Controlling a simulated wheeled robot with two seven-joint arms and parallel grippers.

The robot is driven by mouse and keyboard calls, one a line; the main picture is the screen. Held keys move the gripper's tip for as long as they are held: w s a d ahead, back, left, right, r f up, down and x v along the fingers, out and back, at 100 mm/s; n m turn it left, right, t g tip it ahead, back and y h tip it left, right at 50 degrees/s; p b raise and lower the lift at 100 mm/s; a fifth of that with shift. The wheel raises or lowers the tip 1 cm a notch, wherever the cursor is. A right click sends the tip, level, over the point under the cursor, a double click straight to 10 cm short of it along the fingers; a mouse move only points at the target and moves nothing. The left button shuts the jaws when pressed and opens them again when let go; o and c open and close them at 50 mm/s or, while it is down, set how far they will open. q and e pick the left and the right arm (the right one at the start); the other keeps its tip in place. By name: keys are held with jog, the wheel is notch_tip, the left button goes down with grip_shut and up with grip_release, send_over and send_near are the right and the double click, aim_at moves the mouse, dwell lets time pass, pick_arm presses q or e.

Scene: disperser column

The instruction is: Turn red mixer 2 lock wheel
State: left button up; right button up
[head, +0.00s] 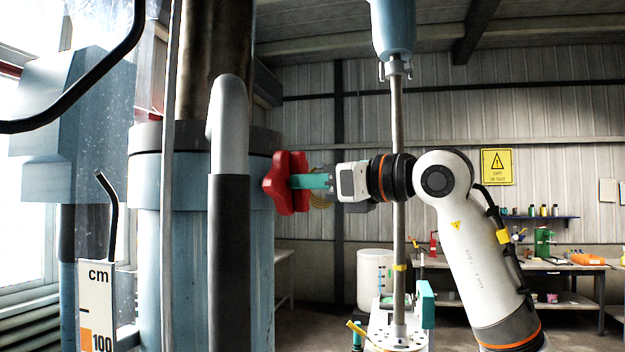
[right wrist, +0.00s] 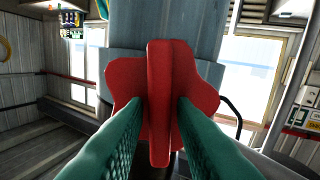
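The red lobed lock wheel (head: 287,183) sits on the right side of the large blue column's grey collar. In the right wrist view the wheel (right wrist: 163,65) fills the middle, with a raised rib facing the camera. My right gripper (head: 308,181) reaches it from the right, its green fingers pointing left at the wheel. In the wrist view the two fingertips (right wrist: 160,104) lie on either side of the rib, close against it, so the grip appears shut on it; the exact contact is hard to see. My left gripper is not in view.
The blue column (head: 188,270) and a grey-and-black handle (head: 228,170) stand left of the wheel. A vertical shaft (head: 398,130) stands behind my right wrist. A white drum (head: 374,278) and a workbench (head: 560,268) are farther back.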

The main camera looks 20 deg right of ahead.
grip_shut()
jog(key=shift+m, duration=0.3)
jog(key=shift+f+m+b, duration=0.15)
jog(key=shift+m+b, duration=3.15)
jog(key=shift+m, duration=4.35)
jog(key=shift+f+m+b, duration=0.1)
jog(key=shift+m+b, duration=3.2)
jog(key=shift+m, duration=4.35)
jog(key=shift+w, duration=0.1)
